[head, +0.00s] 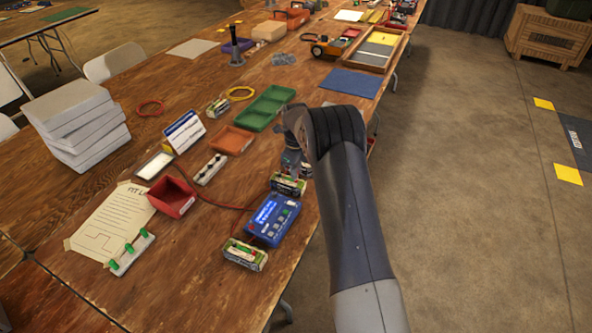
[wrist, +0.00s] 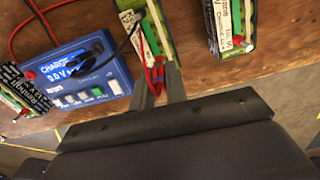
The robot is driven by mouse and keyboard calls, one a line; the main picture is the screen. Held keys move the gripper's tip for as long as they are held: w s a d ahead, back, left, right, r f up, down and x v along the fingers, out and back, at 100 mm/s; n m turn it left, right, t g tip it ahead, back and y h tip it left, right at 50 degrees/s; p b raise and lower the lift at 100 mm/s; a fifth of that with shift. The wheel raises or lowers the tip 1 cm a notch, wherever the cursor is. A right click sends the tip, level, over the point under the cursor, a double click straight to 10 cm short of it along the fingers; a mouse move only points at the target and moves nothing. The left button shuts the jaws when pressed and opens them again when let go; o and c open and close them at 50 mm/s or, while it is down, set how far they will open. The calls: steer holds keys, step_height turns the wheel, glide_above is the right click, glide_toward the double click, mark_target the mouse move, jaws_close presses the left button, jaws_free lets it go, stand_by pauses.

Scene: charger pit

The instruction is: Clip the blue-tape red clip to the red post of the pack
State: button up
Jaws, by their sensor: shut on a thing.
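The blue charger (head: 273,220) lies near the table's right edge; it also shows in the wrist view (wrist: 75,78) with its lit display. A pack (head: 288,184) with green and white sides stands just behind it, and shows in the wrist view (wrist: 146,30). My gripper (wrist: 158,76) is shut on a red clip (wrist: 155,72) at this pack's near end. I cannot make out blue tape on the clip. The clip and fingertips overlap the pack's end in view; whether the clip touches a post is unclear. In the head view my arm hides most of the gripper.
Another pack (head: 245,254) stands in front of the charger, and a third (wrist: 231,24) is at the right in the wrist view. A red bin (head: 172,196) and a terminal strip (head: 209,168) lie left. Red and black leads cross near the charger.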

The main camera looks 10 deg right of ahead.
steer(key=o, duration=0.8)
steer(key=shift+o, duration=0.5)
steer(key=shift+o, duration=0.8)
steer(key=shift+r, duration=0.15)
steer(key=shift+r+p, duration=2.05)
steer(key=shift+r, duration=1.55)
